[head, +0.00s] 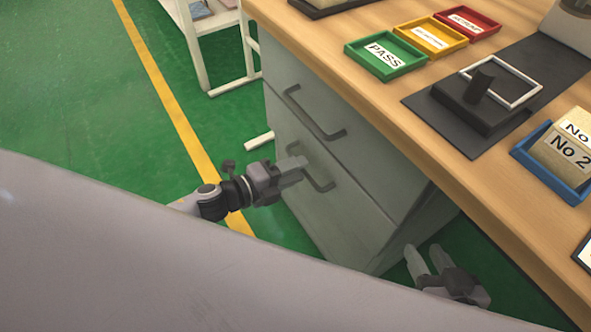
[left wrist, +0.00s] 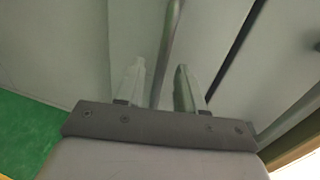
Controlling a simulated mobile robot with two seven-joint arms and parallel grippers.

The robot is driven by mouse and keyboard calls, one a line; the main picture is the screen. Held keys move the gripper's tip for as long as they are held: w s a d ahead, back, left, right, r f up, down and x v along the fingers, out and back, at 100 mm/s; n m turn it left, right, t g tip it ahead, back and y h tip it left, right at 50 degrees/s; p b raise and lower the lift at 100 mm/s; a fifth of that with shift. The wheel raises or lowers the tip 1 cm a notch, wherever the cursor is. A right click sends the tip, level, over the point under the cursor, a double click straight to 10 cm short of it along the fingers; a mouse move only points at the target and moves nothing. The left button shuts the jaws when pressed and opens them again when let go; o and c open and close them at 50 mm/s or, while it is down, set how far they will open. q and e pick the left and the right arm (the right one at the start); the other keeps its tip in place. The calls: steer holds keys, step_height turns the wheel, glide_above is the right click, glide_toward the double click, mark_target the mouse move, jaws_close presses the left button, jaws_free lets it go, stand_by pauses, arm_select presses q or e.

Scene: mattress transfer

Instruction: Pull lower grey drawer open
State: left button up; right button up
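The grey cabinet under the table has a lower drawer (head: 340,205) whose front looks flush with the cabinet. Its dark bar handle (head: 326,186) is partly hidden by my left gripper. My left gripper (head: 300,164) is at this handle in the head view. In the left wrist view, the handle bar (left wrist: 168,50) runs between the two spread fingers of my left gripper (left wrist: 160,85), with a gap visible on each side. My right gripper (head: 428,258) is open and empty, low beside the cabinet's right side, apart from the handle.
An upper drawer (head: 300,90) with its own handle (head: 312,113) sits above. The wooden tabletop (head: 400,100) overhangs the cabinet, with green, yellow and red trays, a black device and a blue bin on it. Green floor (head: 100,110) is free left of the cabinet. A white rack (head: 200,50) stands behind.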

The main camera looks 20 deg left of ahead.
arm_select(q)
steer(key=shift+w+d, duration=0.2)
steer(key=shift+w, duration=0.05)
jaws_close()
